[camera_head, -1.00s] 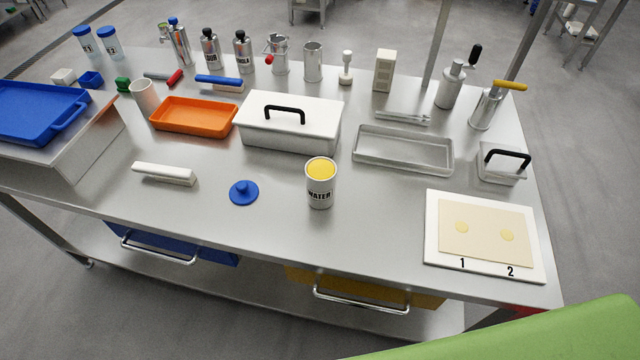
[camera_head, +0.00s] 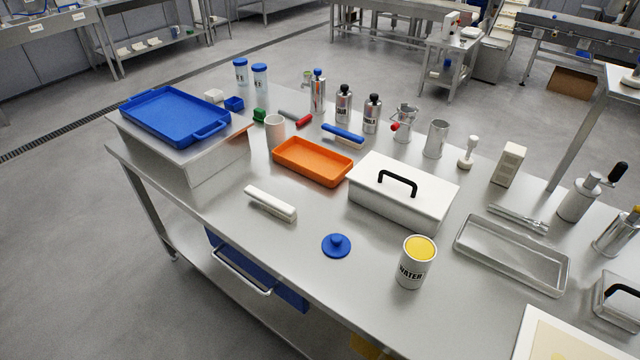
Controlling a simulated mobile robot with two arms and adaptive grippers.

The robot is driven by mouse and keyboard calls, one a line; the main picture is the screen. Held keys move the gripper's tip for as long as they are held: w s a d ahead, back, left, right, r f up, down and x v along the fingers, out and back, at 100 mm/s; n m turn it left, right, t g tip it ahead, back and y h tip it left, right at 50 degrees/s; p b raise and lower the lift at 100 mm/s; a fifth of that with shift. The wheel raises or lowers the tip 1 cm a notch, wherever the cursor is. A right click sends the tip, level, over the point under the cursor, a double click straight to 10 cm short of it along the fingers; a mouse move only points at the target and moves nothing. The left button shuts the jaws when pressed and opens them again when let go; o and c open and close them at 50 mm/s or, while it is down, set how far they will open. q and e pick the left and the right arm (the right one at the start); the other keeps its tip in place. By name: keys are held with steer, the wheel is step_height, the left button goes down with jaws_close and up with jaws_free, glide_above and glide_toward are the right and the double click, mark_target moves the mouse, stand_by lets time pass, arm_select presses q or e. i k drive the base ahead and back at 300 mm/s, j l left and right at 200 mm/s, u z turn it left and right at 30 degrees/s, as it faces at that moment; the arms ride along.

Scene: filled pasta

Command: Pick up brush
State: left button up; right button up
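A long blue-handled piece (camera_head: 343,132) with a pale underside, which looks like a brush, lies behind the orange tray (camera_head: 312,161) at the table's middle back. A white bar-shaped piece (camera_head: 270,203) lies alone at the front left of the table; I cannot tell whether it is also a brush. A smaller red-and-grey tool (camera_head: 296,118) lies to the left of the blue-handled piece. Neither of my grippers is in view.
A white box with a black handle (camera_head: 401,190), a blue lid (camera_head: 336,245) and a WATER can (camera_head: 416,262) stand nearby. Several bottles and a metal pitcher (camera_head: 404,122) line the back. A blue tray (camera_head: 176,115) rests on a raised stand (camera_head: 190,158). The front left is mostly clear.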

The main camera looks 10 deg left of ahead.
mark_target(271, 204)
steer(key=z, duration=1.1)
steer(key=u, duration=1.85)
steer(key=k+j, duration=0.05)
